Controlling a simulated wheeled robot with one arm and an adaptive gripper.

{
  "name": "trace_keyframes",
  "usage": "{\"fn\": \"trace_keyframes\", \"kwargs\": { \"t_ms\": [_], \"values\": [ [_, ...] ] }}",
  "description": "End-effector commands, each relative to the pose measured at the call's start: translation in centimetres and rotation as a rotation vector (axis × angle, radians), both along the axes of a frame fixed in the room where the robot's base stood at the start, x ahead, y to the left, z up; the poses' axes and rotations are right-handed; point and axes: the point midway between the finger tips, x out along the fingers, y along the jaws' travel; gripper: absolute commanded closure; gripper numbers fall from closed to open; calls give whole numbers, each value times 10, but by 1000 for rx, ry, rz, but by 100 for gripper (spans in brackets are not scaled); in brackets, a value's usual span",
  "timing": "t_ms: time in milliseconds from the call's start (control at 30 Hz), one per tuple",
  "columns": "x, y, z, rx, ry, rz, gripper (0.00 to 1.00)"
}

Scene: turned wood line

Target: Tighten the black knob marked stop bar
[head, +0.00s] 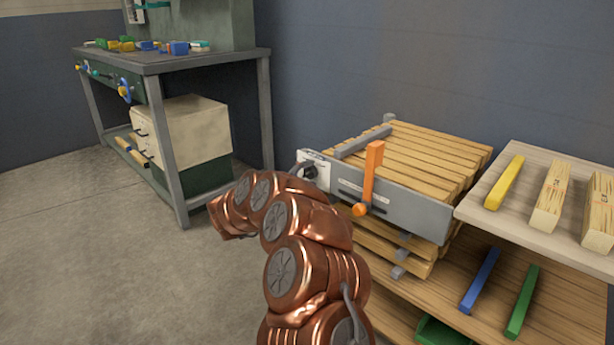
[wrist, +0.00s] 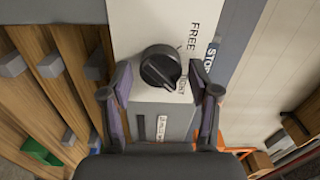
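The black knob (wrist: 160,66) is round with a raised grip bar. It sits on a white plate (wrist: 150,20) lettered FREE, with a second word partly hidden beside the knob. A label starting with STO (wrist: 210,57) shows at the right. My gripper (wrist: 162,80) is open, with one finger on each side of the knob and a visible gap to it on both sides. In the head view the white plate (head: 314,168) is at the left end of a grey metal bar (head: 410,205). My copper arm hides part of that end, and the knob is hard to make out there.
An orange lever (head: 372,172) stands up from the bar. Wooden slats (head: 425,150) lie behind it. A pale shelf (head: 535,225) at right holds a yellow stick (head: 504,182) and wooden blocks. A workbench (head: 160,62) stands at back left; the floor (head: 80,260) is clear.

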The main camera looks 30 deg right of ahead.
Motion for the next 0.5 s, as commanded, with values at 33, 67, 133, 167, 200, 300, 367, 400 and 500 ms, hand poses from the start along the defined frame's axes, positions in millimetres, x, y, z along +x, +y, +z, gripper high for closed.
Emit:
{"fn": "trace_keyframes", "kwargs": {
  "t_ms": [33, 67, 133, 167, 200, 300, 367, 400, 500],
  "values": [
    [0, 0, 0, 0, 0, 0, 32],
    [0, 0, 0, 0, 0, 1, 32],
    [0, 0, 0, -1, 0, 1, 32],
    [0, 0, 0, -1, 0, 1, 32],
    [0, 0, 0, -1, 0, 1, 32],
    [0, 1, 1, -1, 0, 2, 32],
    [0, 3, 1, -1, 0, 2, 32],
    [0, 5, 1, -1, 0, 2, 32],
    [-2, 15, 1, -2, 0, 3, 32]
  ]
}}
